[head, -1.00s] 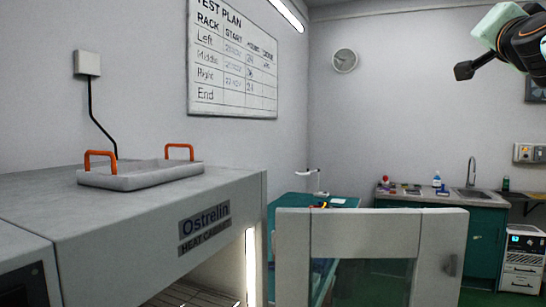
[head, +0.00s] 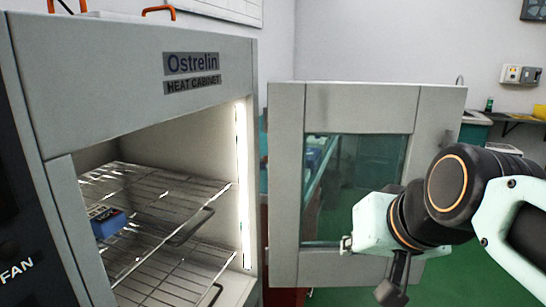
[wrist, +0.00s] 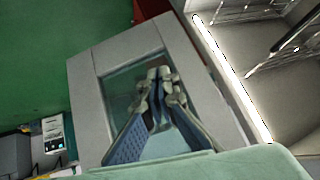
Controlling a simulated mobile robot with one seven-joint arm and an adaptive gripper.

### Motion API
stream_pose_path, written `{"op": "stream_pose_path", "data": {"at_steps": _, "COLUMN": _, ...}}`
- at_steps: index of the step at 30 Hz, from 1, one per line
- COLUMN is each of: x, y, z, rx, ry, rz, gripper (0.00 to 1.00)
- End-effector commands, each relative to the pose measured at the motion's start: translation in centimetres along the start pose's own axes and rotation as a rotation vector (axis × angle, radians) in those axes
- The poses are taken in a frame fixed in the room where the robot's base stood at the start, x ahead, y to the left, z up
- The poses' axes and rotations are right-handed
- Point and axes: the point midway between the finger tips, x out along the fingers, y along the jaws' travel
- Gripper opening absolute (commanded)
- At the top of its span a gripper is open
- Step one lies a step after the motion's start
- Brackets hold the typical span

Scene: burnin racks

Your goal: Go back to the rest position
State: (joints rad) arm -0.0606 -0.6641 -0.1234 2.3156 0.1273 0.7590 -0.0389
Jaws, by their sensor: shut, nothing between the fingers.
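My gripper (wrist: 160,75) is shut and empty in the wrist view, its fingertips together in front of the window of the open cabinet door (wrist: 85,75). In the head view my gripper's fingertips (head: 346,244) show small at the left end of my wrist, before the lower part of the same door (head: 287,190). I cannot tell how much space lies between the fingers and the door. The heat cabinet (head: 120,70) stands open at the left of the head view.
Wire shelves (head: 165,190) are inside the cabinet, with a blue item (head: 108,224) on the upper one. The open door stands out to the right of the cabinet. Green floor (head: 440,285) shows beyond it. A counter (head: 474,130) is at the back right.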

Motion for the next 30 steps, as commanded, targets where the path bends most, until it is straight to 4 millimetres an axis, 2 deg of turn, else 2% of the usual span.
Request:
{"op": "stream_pose_path", "data": {"at_steps": 1, "x": 1.6, "y": 0.5, "z": 4.1, "rx": -0.029, "ry": -0.060, "rz": 0.030, "gripper": 0.00}}
{"op": "stream_pose_path", "data": {"at_steps": 6, "x": 4.0, "y": 3.0, "z": 15.5, "rx": -0.125, "ry": -0.259, "rz": 0.149, "gripper": 0.00}}
{"op": "stream_pose_path", "data": {"at_steps": 7, "x": 2.0, "y": 2.4, "z": 13.0, "rx": -0.121, "ry": -0.247, "rz": 0.143, "gripper": 0.00}}
{"op": "stream_pose_path", "data": {"at_steps": 9, "x": 0.3, "y": 1.9, "z": 11.3, "rx": -0.119, "ry": -0.244, "rz": 0.139, "gripper": 0.00}}
{"op": "stream_pose_path", "data": {"at_steps": 30, "x": -12.8, "y": -1.3, "z": -0.6, "rx": -0.117, "ry": -0.241, "rz": 0.135, "gripper": 0.00}}
